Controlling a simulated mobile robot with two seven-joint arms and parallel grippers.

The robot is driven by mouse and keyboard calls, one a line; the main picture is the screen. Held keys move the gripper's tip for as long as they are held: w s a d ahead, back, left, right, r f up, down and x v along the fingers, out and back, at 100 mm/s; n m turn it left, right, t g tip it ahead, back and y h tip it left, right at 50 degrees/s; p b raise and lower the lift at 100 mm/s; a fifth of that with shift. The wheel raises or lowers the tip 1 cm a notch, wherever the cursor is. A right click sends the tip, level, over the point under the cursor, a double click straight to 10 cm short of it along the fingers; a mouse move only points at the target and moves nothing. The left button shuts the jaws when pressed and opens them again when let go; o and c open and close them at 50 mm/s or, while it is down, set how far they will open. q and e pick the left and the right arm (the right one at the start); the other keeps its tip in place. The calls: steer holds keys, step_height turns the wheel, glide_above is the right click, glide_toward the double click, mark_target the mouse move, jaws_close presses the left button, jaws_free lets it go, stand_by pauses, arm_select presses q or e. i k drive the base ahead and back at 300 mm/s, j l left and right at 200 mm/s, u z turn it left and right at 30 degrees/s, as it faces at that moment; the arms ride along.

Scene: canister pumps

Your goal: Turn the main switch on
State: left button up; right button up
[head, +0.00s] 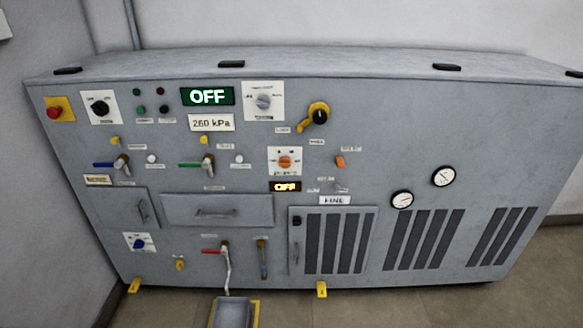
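A grey machine cabinet (450,120) fills the head view. At its upper left a black rotary knob (100,108) sits on a white plate; the lettering is too small to read. A green display (207,96) reads OFF. A grey rotary knob (264,101) on a white plate is right of it. A black-and-yellow rotary handle (318,115) is further right. An orange knob (285,162) sits lower, above a small amber display (286,187) reading OFF. I cannot tell from the labels which is the main switch. Neither gripper is in view.
A red button on a yellow plate (56,111) is at the far left. Blue, green and red valve levers, a drawer (217,210) and vented panels (435,238) cover the front. A grey tray (234,313) stands on the floor under a spout. Floor at front right is clear.

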mark_target(100, 108)
steer(key=i+j+u, duration=0.1)
steer(key=i+j, duration=0.5)
steer(key=i, duration=0.25)
steer(key=u, duration=1.4)
steer(key=i, duration=0.05)
